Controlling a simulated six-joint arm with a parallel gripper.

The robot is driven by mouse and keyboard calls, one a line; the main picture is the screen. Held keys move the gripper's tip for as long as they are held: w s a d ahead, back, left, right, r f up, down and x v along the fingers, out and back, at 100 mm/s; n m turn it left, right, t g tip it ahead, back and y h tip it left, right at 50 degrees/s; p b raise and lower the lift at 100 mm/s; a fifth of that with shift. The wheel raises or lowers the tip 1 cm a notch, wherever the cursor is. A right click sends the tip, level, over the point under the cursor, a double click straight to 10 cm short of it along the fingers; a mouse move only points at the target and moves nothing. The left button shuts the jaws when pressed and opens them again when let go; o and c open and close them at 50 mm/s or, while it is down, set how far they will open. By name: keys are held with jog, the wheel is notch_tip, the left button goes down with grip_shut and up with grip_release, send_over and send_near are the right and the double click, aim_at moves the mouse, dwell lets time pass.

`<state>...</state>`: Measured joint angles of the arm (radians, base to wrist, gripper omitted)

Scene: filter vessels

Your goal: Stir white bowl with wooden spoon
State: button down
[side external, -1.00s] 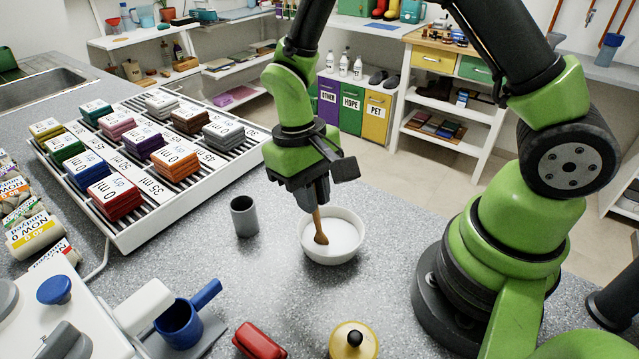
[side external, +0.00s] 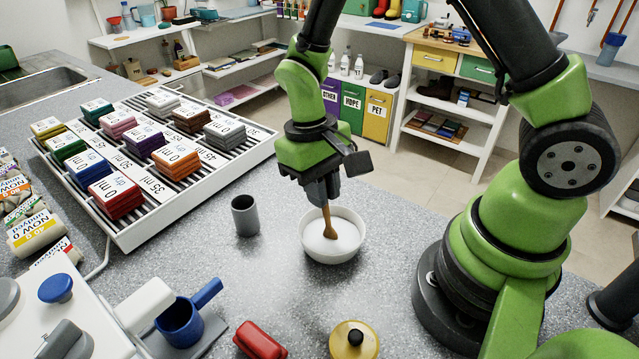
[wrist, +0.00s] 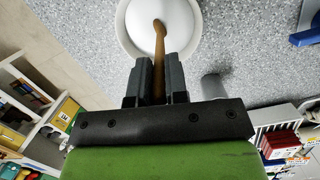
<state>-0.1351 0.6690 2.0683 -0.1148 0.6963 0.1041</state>
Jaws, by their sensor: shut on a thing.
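The white bowl (side external: 348,251) stands on the grey speckled counter and holds white contents. My gripper (side external: 324,190) is above the bowl's far side, pointing down, shut on the handle of the wooden spoon (side external: 329,222). The spoon's lower end is inside the bowl, over or in the white contents; I cannot tell how deep. In the wrist view the spoon (wrist: 159,60) runs between the two dark fingers (wrist: 158,85), its head over the white bowl (wrist: 124,38).
A grey cup (side external: 244,216) stands left of the bowl. A yellow-lidded container (side external: 368,343), a red object (side external: 259,342) and a blue pot (side external: 180,323) are at the front. A rack (side external: 178,197) with coloured stacks is at the left. The counter just around the bowl is clear.

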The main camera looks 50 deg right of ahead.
jog(key=shift+r, duration=2.65)
jog(key=shift+r, duration=0.1)
jog(key=shift+r, duration=2.4)
